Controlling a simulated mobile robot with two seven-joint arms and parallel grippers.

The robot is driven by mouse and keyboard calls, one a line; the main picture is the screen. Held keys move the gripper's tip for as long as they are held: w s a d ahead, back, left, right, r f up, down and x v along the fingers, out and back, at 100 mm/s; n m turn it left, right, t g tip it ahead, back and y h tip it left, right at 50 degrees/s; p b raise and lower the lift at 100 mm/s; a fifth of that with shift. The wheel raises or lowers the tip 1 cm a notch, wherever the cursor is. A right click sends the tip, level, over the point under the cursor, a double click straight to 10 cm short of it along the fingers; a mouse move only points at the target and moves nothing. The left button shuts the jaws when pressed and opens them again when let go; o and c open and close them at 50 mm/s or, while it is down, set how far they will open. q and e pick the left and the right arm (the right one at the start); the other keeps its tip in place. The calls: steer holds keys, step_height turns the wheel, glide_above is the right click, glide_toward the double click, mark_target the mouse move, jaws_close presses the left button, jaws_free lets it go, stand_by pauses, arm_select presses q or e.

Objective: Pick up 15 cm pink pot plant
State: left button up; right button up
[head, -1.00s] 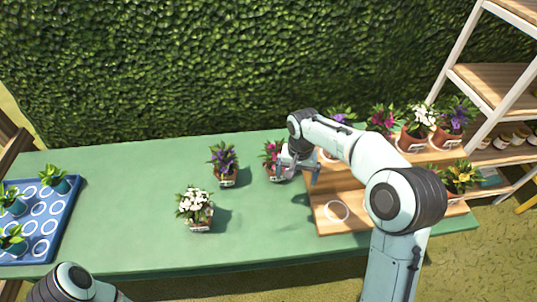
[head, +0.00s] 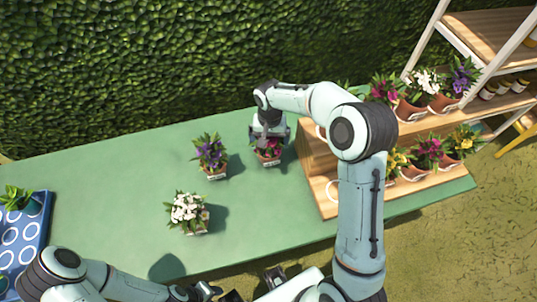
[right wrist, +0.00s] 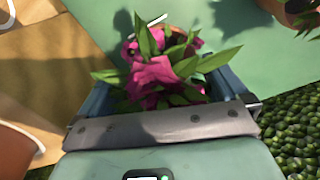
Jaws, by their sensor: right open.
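The pink pot plant (head: 268,152) stands upright on the green table, with magenta flowers, green leaves and a terracotta pot. My right gripper (head: 270,134) is open and reaches down at it from behind. In the right wrist view the pink flowers (right wrist: 160,78) and leaves sit between the two spread fingers of the right gripper (right wrist: 165,88). The pot is mostly hidden there, and I cannot tell whether the fingers touch it. My left gripper (head: 215,292) is low at the bottom edge of the head view, partly cut off, its jaws unclear.
A purple plant (head: 211,156) stands just left of the pink one, and a white plant (head: 187,212) nearer the front. A wooden stepped stand (head: 318,185) with several potted plants is at right. A blue tray (head: 25,255) is at left. The front middle of the table is clear.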

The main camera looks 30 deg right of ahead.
mark_target(269, 151)
steer(key=f, duration=0.5)
steer(key=shift+w+f, duration=0.35)
steer(key=shift+r, duration=0.1)
steer(key=c, duration=1)
